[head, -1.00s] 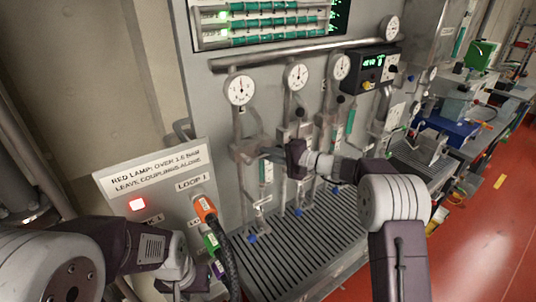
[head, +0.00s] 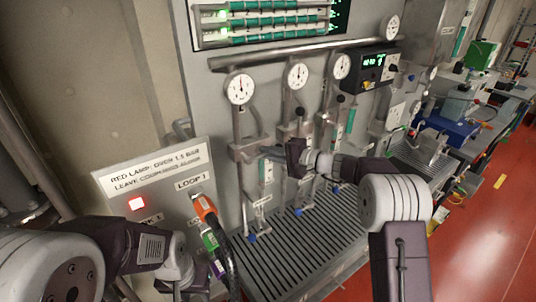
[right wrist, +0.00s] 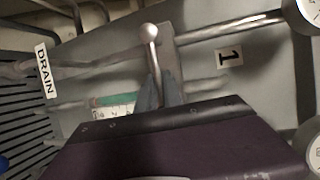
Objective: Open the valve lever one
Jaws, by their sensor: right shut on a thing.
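Valve lever one is a thin metal rod with a pale ball knob (right wrist: 151,34); the label "1" (right wrist: 229,56) sits to its right in the right wrist view. My right gripper (right wrist: 161,92) is shut on the lever, its grey fingers around the rod below the knob. In that picture the rod stands roughly across the pipe. In the head view my right gripper (head: 264,153) reaches in from the right at the leftmost pipe, and its fingers largely hide the lever. My left gripper (head: 185,285) is at the lower left, and its fingertips cannot be made out.
A gauge (head: 239,88) sits above the leftmost pipe, with similar columns to its right. A slatted tray (head: 300,245) lies below.

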